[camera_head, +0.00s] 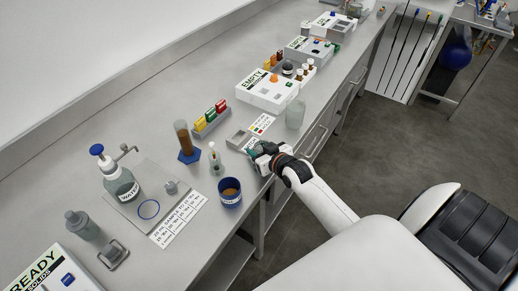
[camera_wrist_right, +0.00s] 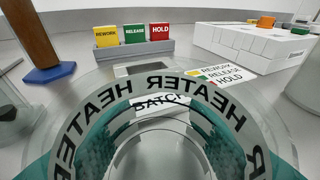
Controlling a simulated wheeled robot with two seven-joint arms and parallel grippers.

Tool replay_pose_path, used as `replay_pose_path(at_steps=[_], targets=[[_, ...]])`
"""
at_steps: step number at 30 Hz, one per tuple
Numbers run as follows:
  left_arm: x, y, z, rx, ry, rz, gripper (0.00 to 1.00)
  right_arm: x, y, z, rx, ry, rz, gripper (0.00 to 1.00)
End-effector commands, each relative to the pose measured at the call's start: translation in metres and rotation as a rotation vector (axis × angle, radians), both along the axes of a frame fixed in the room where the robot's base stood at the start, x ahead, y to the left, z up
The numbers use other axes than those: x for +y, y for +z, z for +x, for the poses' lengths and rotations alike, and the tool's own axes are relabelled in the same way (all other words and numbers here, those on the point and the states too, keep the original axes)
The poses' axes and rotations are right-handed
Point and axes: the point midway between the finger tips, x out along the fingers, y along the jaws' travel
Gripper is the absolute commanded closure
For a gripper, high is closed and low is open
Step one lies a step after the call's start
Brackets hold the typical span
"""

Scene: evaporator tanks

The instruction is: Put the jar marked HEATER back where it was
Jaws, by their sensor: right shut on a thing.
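The clear jar marked HEATER (camera_wrist_right: 214,96) fills the front of the right wrist view. Its white label band reads mirrored through the glass. My right gripper (camera_head: 259,152) is shut on this jar, with teal fingers on both sides of it. I cannot tell whether the jar touches the bench. A blue ring mark (camera_head: 149,209) shows on a pale mat (camera_head: 129,189) at left. My left gripper is not in view.
A tag rack (camera_head: 212,122), a pale jar (camera_head: 295,113) and a white EMPTY box (camera_head: 265,95) stand beyond. The WATER bottle (camera_head: 119,184) is at left.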

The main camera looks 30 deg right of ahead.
Motion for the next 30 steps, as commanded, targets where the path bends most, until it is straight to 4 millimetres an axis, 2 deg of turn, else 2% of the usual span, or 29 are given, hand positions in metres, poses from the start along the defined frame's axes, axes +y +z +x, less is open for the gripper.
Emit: replay_pose_path(at_steps=[9,10,13,14,24,30], targets=[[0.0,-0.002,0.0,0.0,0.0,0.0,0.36,0.0,-0.003,0.0,-0.002,0.0,0.0,0.86],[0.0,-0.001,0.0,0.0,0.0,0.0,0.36,0.0,-0.003,0.0,-0.001,0.0,0.0,0.55],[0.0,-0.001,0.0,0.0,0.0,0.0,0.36,0.0,-0.002,0.0,-0.001,0.0,0.0,0.39],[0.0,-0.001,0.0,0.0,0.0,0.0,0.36,0.0,-0.002,0.0,0.0,0.0,0.0,0.36],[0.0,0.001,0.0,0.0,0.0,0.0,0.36,0.0,0.002,-0.001,0.0,0.0,0.0,0.36],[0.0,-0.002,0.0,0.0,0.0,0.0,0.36,0.0,0.011,-0.031,0.002,0.0,-0.001,0.36]])
